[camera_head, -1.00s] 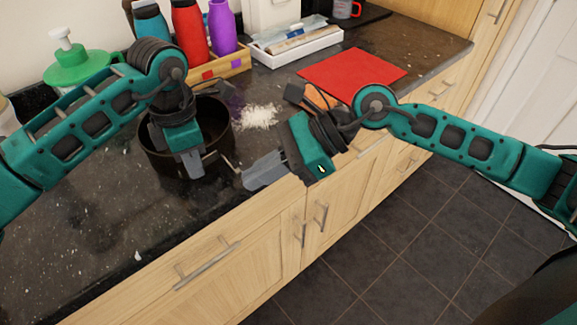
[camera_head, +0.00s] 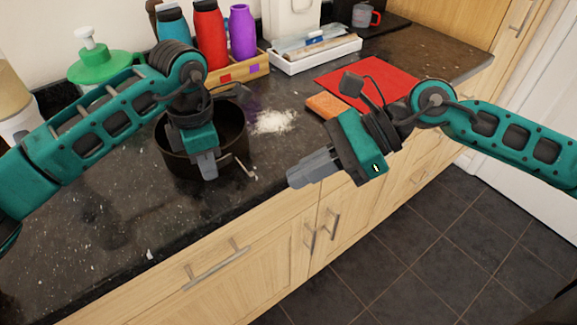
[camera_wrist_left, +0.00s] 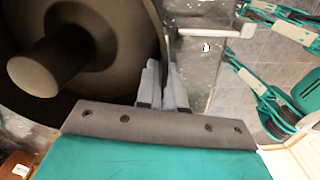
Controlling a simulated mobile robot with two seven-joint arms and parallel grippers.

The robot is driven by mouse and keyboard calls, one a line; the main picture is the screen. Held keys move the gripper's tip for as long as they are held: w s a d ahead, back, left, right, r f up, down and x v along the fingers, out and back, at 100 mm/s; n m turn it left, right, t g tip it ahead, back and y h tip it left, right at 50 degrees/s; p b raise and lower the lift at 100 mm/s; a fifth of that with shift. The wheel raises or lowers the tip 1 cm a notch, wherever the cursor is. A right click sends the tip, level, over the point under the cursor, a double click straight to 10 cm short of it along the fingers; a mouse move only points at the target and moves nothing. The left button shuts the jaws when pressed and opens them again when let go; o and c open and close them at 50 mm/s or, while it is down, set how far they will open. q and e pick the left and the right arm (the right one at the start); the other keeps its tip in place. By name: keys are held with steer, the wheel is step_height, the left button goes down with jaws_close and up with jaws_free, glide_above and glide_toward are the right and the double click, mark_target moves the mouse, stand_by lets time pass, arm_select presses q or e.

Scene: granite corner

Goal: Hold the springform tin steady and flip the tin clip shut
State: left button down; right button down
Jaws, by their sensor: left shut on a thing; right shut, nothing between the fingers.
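The springform tin (camera_head: 174,158) is dark and round and stands upright on the counter. The left wrist view shows its inside (camera_wrist_left: 120,75) with a central tube (camera_wrist_left: 45,65). My left gripper (camera_head: 209,176) is shut on the tin's near wall; its fingers (camera_wrist_left: 165,80) straddle the rim. The tin clip (camera_head: 243,167) is a thin pale lever to the right of that gripper. It sticks out from the wall, also in the left wrist view (camera_wrist_left: 215,32). My right gripper (camera_head: 292,180) is shut and empty, to the right of the clip and apart from it.
White powder (camera_head: 273,122) lies behind the clip. An orange block (camera_head: 325,105) and a red mat (camera_head: 365,82) lie to the right. Bottles in a wooden rack (camera_head: 240,72), a green dispenser (camera_head: 95,65) and a white tray (camera_head: 315,55) stand behind. The counter's front edge is close to the tin.

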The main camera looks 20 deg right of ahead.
steer(key=n, duration=0.1)
glide_toward(255, 177)
steer(key=d, duration=0.2)
steer(key=w+d+r+n+g, duration=0.1)
steer(key=w+d+n+g, duration=0.2)
steer(key=w+d+g, duration=0.1)
steer(key=shift+w+d+r+n+g, duration=0.15)
steer(key=shift+w+d+n+g, duration=0.25)
steer(key=shift+w, duration=0.55)
steer(key=x, duration=1)
steer(key=shift+s, duration=0.1)
steer(key=a, duration=0.2)
steer(key=shift+s+a, duration=0.25)
steer(key=shift+s, duration=0.05)
steer(key=shift+s+a, duration=0.2)
steer(key=shift+a, duration=0.4)
steer(key=shift+m, duration=0.3)
